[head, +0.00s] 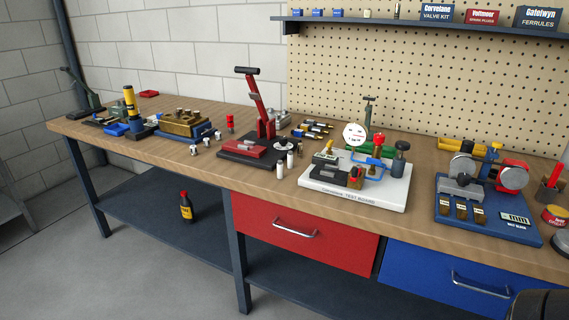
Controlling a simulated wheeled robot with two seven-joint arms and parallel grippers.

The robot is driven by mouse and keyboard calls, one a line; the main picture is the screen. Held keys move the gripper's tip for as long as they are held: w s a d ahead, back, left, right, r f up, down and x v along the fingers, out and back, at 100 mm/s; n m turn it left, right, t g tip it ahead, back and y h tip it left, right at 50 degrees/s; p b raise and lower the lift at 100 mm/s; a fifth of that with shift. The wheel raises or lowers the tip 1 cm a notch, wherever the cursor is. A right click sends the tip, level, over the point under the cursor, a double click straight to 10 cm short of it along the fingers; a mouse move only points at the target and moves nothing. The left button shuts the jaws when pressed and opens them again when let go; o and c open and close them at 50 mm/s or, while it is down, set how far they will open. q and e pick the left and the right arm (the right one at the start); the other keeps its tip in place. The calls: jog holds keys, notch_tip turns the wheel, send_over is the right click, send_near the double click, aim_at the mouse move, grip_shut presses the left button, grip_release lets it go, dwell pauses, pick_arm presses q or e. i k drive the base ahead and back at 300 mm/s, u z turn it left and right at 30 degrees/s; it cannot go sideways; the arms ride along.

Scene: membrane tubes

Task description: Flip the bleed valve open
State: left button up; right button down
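A white test board (385,196) lies on the bench right of centre. It carries a round white gauge (354,134), blue piping (371,164), a black knob (402,146) on a dark post, and a small red-tipped part (379,139). A brass-and-yellow fitting (328,148) sits at its left, and a dark clamp-like block with red (355,177) at its front. Which small part is the bleed valve, and its lever's position, I cannot tell at this size.
A red lever press (263,110) stands left of the board. A blue base (490,222) with a grinder-like machine stands right. A shelf (430,24) hangs above on the pegboard (450,80).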

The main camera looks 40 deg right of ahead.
aim_at(372, 162)
jog(key=u, duration=0.2)
jog(key=i, duration=1.25)
jog(key=z, duration=2.05)
